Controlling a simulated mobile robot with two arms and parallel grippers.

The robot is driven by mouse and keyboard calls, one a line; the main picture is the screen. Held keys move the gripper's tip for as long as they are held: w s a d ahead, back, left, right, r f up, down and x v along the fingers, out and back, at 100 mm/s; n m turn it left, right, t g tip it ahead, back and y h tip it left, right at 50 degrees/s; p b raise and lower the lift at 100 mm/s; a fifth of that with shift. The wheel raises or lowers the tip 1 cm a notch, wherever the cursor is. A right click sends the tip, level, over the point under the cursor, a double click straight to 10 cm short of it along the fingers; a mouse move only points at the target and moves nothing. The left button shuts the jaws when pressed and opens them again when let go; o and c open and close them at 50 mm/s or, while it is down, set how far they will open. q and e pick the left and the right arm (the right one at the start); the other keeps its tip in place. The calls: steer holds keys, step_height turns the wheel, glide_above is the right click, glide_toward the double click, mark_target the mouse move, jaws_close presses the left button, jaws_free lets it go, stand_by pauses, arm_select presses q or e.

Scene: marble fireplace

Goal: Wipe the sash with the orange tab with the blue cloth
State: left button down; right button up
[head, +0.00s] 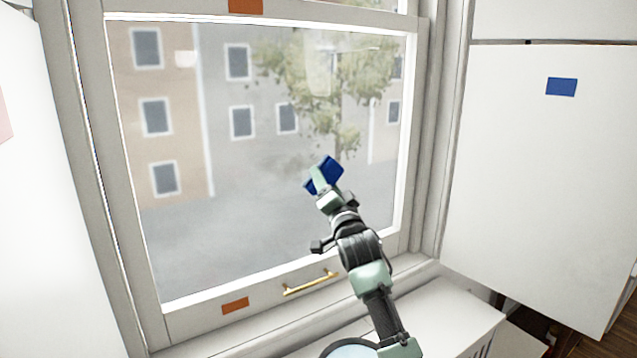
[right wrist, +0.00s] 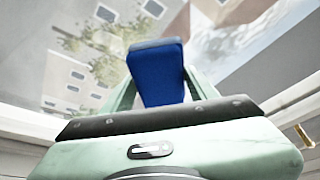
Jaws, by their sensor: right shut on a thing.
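The window sash (head: 250,305) with an orange tab (head: 235,305) on its bottom rail fills the middle of the head view. Another orange tab (head: 246,6) shows on the rail at the top. The glass (head: 240,170) has hazy, whitish patches. My right gripper (head: 322,182) is shut on the blue cloth (head: 331,171), in front of the glass right of its middle. The cloth (right wrist: 158,75) also shows between the fingers in the right wrist view. I cannot tell whether it touches the glass. My left gripper is not in view.
A white panel with a blue tab (head: 561,87) stands at the right. A white panel (head: 40,230) stands at the left. A white ledge (head: 440,315) lies below the window.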

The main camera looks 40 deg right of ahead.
steer(key=d+p, duration=0.1)
steer(key=d, duration=0.3)
steer(key=shift+s+d, duration=0.1)
steer(key=shift+d, duration=0.2)
steer(key=p, duration=0.4)
glide_toward(303, 167)
steer(key=shift+w+d+f, duration=0.1)
steer(key=shift+w+f, duration=0.1)
steer(key=shift+w, duration=0.75)
steer(key=shift+w+d+f, duration=0.1)
steer(key=shift+w+f, duration=0.1)
steer(key=shift+w, duration=0.75)
steer(key=shift+w+d+f, duration=0.1)
steer(key=shift+w+f, duration=0.1)
steer(key=shift+w, duration=0.7)
steer(key=shift+w+a+p, duration=0.2)
steer(key=shift+a+p, duration=0.65)
steer(key=shift+a, duration=3.75)
step_height(303, 167, up, 3)
steer(key=p, duration=0.3)
steer(key=shift+a+r, duration=0.1)
steer(key=shift+d, duration=0.3)
steer(key=shift+s+d+p, duration=0.1)
steer(key=shift+d+p, duration=0.3)
steer(key=shift+d, duration=2.95)
steer(key=shift+s+d, duration=0.15)
steer(key=shift+d, duration=1.65)
